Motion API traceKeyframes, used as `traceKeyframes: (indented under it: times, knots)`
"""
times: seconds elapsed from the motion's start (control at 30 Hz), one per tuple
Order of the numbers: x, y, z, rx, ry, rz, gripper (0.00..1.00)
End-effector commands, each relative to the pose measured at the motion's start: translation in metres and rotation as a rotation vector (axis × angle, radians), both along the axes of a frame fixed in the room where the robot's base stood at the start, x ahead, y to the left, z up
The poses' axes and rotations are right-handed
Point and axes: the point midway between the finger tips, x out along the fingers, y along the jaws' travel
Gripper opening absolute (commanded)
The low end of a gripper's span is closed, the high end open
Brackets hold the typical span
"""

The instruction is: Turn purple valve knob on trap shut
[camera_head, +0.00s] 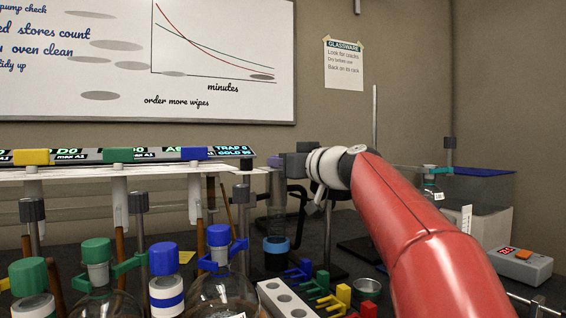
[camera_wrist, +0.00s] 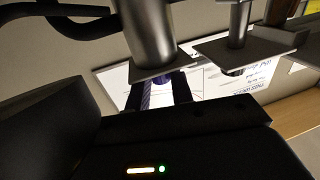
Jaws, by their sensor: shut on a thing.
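The purple valve knob (camera_head: 275,161) shows in the head view at the right end of the labelled rail. My gripper (camera_head: 284,162) reaches it from the right at the end of my red arm and is shut on it. In the wrist view the purple knob (camera_wrist: 159,92) is a small dark purple patch between the fingertips of my gripper (camera_wrist: 160,97). My wrist and the gripper body hide part of it. The trap (camera_head: 277,225) appears to be the glass vessel with a blue band below the knob. The knob's turn angle cannot be told.
The labelled rail (camera_head: 100,157) carries yellow, green and blue knobs to the left. Capped glass bottles (camera_head: 220,285) crowd the front. A white holed rack (camera_head: 285,300) and coloured clips (camera_head: 318,287) lie below my arm. A metal stand rod (camera_head: 375,120) rises behind my arm.

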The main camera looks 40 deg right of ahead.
Motion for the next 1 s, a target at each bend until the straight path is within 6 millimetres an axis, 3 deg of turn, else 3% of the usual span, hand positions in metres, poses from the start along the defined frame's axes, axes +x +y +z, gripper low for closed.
traceKeyframes:
  times: [0.03,0.17,0.57,1.0]
  knots:
    - [0.0,0.0,-0.001,0.0,0.002,-0.001,0.27]
    - [0.0,0.0,-0.001,0.0,0.002,-0.001,0.44]
    - [-0.005,-0.001,-0.001,0.001,0.0,-0.002,0.45]
    - [-0.063,0.0,-0.002,0.001,-0.001,-0.004,0.45]
